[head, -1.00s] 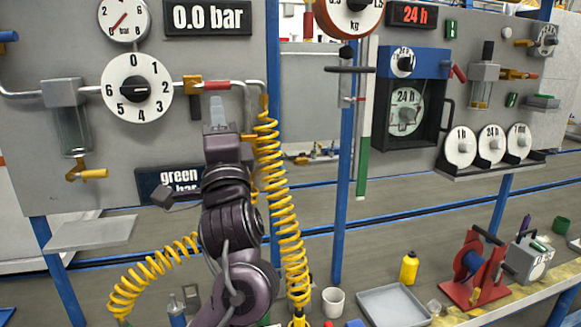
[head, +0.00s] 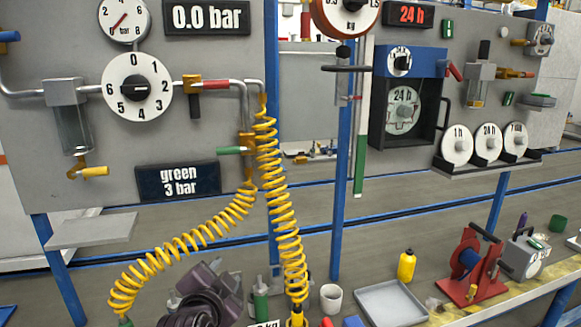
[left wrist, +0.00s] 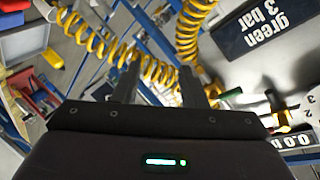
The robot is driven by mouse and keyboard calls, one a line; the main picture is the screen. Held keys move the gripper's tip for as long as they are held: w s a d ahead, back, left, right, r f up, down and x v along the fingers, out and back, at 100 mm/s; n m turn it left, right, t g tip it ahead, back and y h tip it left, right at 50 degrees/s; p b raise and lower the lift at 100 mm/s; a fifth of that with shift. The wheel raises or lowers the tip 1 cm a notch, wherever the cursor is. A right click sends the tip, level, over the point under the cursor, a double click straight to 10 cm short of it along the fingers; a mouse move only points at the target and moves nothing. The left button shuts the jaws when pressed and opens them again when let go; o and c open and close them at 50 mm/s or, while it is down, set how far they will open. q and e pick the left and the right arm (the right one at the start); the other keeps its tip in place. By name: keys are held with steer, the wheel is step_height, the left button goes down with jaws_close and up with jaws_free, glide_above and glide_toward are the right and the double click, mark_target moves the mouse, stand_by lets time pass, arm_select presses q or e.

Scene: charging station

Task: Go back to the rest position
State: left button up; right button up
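My left arm (head: 200,297) shows at the bottom of the head view, low in front of the panel, below the yellow coiled hose (head: 185,245). Its fingertips are hard to make out there. In the left wrist view my left gripper (left wrist: 160,75) has its two dark fingers apart, with nothing held between them. The yellow hose also shows beyond the fingers in that view (left wrist: 108,48), apart from them as far as I can tell. My right gripper is in neither view.
The grey panel carries a round dial (head: 136,87) and a "green 3 bar" sign (head: 178,180). A white cup (head: 332,298), a grey tray (head: 391,304), a yellow bottle (head: 406,265) and a red reel stand (head: 472,268) stand on the bench to the right.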

arm_select(q)
steer(key=s+a+f+n+g, duration=0.35)
steer(key=s+f+g, duration=0.25)
steer(key=s+f, duration=0.6)
steer(key=s+a+f+n+g, duration=0.3)
steer(key=s+f+n+g, duration=0.2)
steer(key=s+f, duration=0.65)
steer(key=s+f+g+p, duration=0.1)
steer(key=s+f+p, duration=0.1)
steer(key=f, duration=1)
steer(key=s+f+g+p, duration=0.1)
steer(key=s+f+p, duration=0.2)
steer(key=f, duration=0.9)
steer(key=s+a+f+p, duration=0.1)
steer(key=s+f, duration=0.5)
steer(key=s, duration=0.3)
steer(key=s+a+f+p, duration=0.2)
steer(key=s+f, duration=0.5)
steer(key=s, duration=0.2)
steer(key=shift+s+a+f+m+g+y, duration=0.2)
steer(key=shift+s+f+m+g+y, duration=0.1)
steer(key=shift+s+m+g+y, duration=0.15)
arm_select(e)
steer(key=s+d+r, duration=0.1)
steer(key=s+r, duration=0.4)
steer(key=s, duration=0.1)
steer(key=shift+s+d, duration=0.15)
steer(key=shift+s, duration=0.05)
